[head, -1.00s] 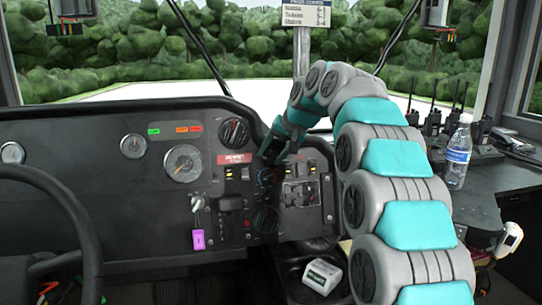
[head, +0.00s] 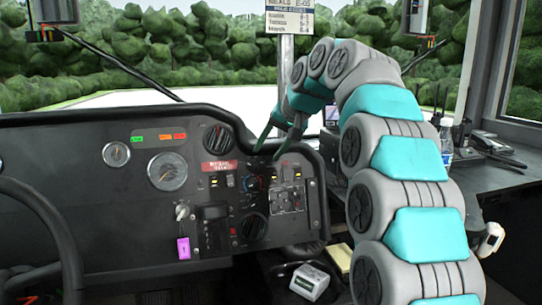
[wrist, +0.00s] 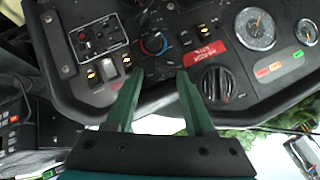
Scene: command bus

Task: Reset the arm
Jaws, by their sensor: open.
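My gripper (head: 268,150) is at the dashboard (head: 90,205), near the switch panel's upper edge. In the wrist view my gripper (wrist: 158,80) has its two green fingers spread apart with nothing between them. The fingertips point at the panel, between the blue-and-red dial (wrist: 153,43) and the black rotary knob (wrist: 217,84). I cannot tell whether they touch it. My teal and grey arm curves up from the lower right and over to the panel.
The steering wheel (head: 62,225) is at the left. A key with a purple tag (head: 184,247) hangs from the dashboard. A white box (head: 309,281) sits below. A water bottle (head: 447,145), partly behind my arm, and a radio (head: 490,142) stand on the right counter (head: 490,178).

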